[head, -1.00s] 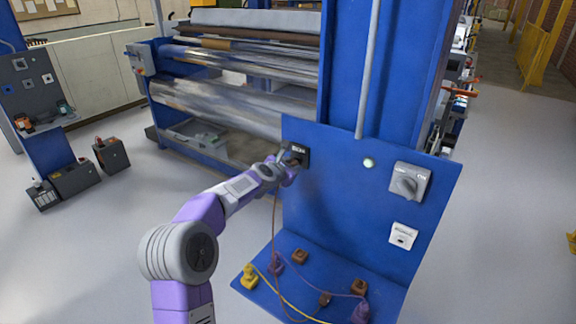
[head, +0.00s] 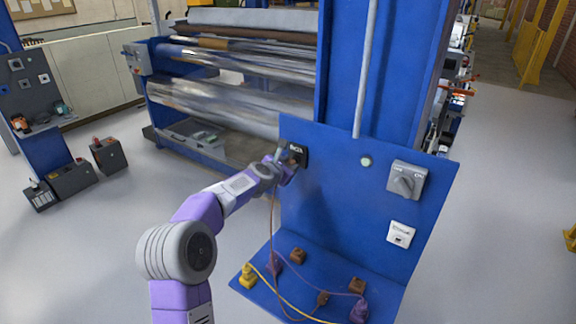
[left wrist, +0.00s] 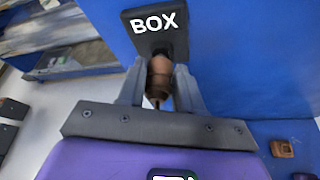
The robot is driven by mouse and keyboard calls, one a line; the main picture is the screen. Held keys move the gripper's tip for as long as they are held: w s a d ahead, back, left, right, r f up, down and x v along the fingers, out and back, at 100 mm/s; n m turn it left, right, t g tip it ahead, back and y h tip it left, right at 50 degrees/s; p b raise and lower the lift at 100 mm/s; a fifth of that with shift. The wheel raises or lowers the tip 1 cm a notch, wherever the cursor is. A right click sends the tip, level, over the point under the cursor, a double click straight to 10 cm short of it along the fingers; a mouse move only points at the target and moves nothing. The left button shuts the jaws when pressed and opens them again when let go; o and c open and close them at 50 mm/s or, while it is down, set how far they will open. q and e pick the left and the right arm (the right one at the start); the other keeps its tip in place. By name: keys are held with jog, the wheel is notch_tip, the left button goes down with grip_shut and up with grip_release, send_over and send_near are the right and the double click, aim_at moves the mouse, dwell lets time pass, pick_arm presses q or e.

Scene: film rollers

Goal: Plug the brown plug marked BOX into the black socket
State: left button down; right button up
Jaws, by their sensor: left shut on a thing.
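The black socket (head: 298,152) is on the upright blue panel. In the left wrist view the socket (left wrist: 158,30) bears the white word BOX. My left gripper (head: 287,165) is right in front of it. In the left wrist view my left gripper (left wrist: 160,82) is shut on the brown plug (left wrist: 159,72), whose far end meets the lower part of the socket. I cannot tell how deep it sits, and no marking on it is readable. Its brown cable (head: 272,212) hangs down to the shelf. My right gripper is not in view.
The blue shelf (head: 330,284) below holds a yellow plug (head: 248,277), purple plugs (head: 359,311), brown pieces (head: 297,256) and loose cables. A grey rotary switch (head: 406,180), a white switch plate (head: 401,233) and a pale lamp (head: 366,161) are on the panel. A roller machine (head: 215,105) stands behind.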

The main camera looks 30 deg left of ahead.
pick_arm(q)
jog(key=shift+w+p, duration=0.5)
jog(key=shift+w, duration=0.15)
jog(key=c, duration=0.7)
grip_release()
jog(key=shift+o, duration=0.2)
jog(key=shift+s+r, duration=0.2)
jog(key=shift+s, duration=0.35)
jog(key=b+v, duration=0.2)
jog(key=v, duration=0.4)
jog(key=shift+s, duration=0.25)
jog(key=shift+d, duration=0.1)
